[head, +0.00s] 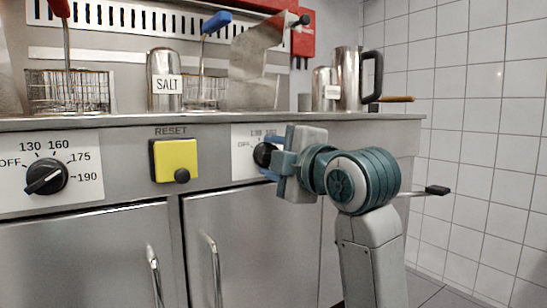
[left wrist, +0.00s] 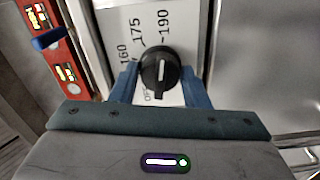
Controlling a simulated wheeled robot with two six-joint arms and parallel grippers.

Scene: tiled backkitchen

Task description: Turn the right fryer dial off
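The right fryer dial (head: 264,155) is a round black knob on a white scale plate, partly hidden by my left gripper in the head view. In the left wrist view the dial (left wrist: 160,72) sits between the two blue fingers of my left gripper (left wrist: 161,82). The fingers are apart, one on each side of the knob, with narrow gaps showing; contact is hard to tell. My left gripper (head: 272,160) faces the panel in the head view.
The left dial (head: 46,177) and a yellow reset button (head: 175,161) share the panel. Above are a salt shaker (head: 165,80), fryer baskets (head: 68,92) and a metal jug (head: 348,80). Door handles (head: 212,270) stick out below. A tiled wall (head: 470,130) is at right.

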